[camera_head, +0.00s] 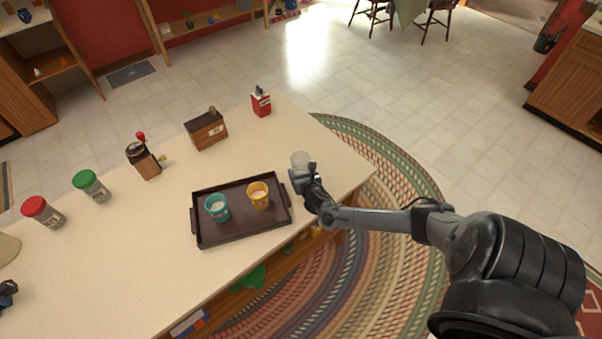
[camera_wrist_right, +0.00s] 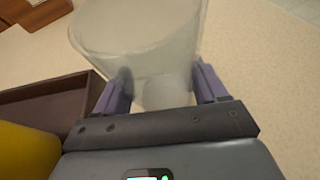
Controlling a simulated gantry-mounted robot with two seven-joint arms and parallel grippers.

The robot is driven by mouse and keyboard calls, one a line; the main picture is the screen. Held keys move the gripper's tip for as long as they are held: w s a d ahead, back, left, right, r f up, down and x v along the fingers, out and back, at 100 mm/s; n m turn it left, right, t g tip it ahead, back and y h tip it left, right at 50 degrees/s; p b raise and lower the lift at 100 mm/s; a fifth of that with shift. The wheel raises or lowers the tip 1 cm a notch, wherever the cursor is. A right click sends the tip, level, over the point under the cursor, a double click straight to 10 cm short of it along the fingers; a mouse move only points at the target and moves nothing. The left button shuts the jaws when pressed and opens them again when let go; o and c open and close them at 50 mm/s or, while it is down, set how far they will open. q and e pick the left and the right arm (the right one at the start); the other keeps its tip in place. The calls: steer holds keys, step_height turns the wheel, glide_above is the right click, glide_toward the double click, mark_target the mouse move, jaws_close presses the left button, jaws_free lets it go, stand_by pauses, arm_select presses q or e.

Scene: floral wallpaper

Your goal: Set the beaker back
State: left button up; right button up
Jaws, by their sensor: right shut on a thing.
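A clear glass beaker (camera_head: 300,158) is at the right end of the counter, just beyond my right gripper (camera_head: 308,176). In the right wrist view the beaker (camera_wrist_right: 140,45) fills the top middle, and my right gripper (camera_wrist_right: 165,88) is shut on its lower part, one finger on each side. The beaker's base and any contact with the counter are hard to tell. At the left edge of the head view a dark part of my left gripper (camera_head: 7,290) shows; its fingers are not clear.
A dark tray (camera_head: 243,232) with a teal cup (camera_head: 216,209) and a yellow cup (camera_head: 258,196) stands left of the right gripper. A red tin (camera_head: 261,102), a wooden box (camera_head: 206,130), a grinder (camera_head: 143,158) and two shakers line the back.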

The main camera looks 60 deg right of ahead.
steer(key=shift+f, duration=0.1)
steer(key=o, duration=1.3)
